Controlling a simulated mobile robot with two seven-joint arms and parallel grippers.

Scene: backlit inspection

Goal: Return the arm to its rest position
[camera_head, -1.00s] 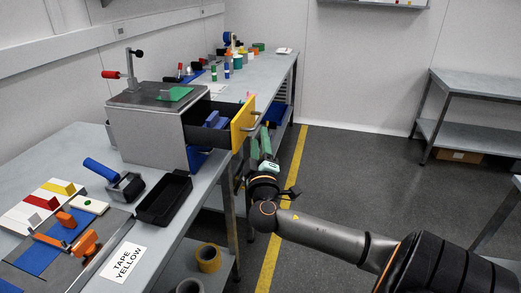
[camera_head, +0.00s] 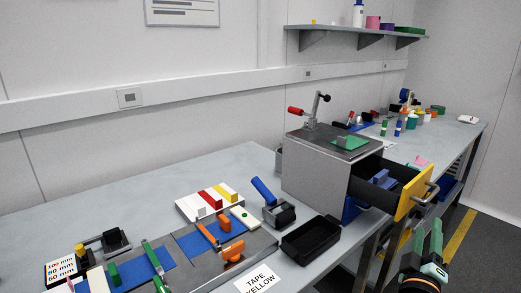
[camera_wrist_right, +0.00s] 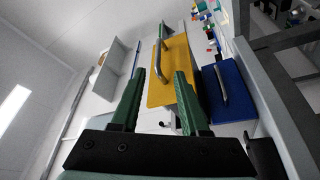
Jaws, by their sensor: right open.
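My right gripper (camera_head: 431,243) is at the lower right of the head view, beyond the bench's front edge. Its two green fingers point up, apart and with nothing between them. In the wrist view the open gripper (camera_wrist_right: 160,75) faces the yellow drawer front (camera_wrist_right: 168,85) and its grey handle (camera_wrist_right: 159,55). In the head view the yellow drawer front (camera_head: 413,192) stands pulled out from the grey cabinet, and the gripper is below it and apart from its handle. Most of my right arm is out of frame. My left gripper is not in view.
The open drawer, with blue pieces (camera_head: 381,179) inside, juts past the bench edge near my gripper. A black tray (camera_head: 311,240) and a "TAPE YELLOW" card (camera_head: 258,281) lie along the front edge. Floor shows at right.

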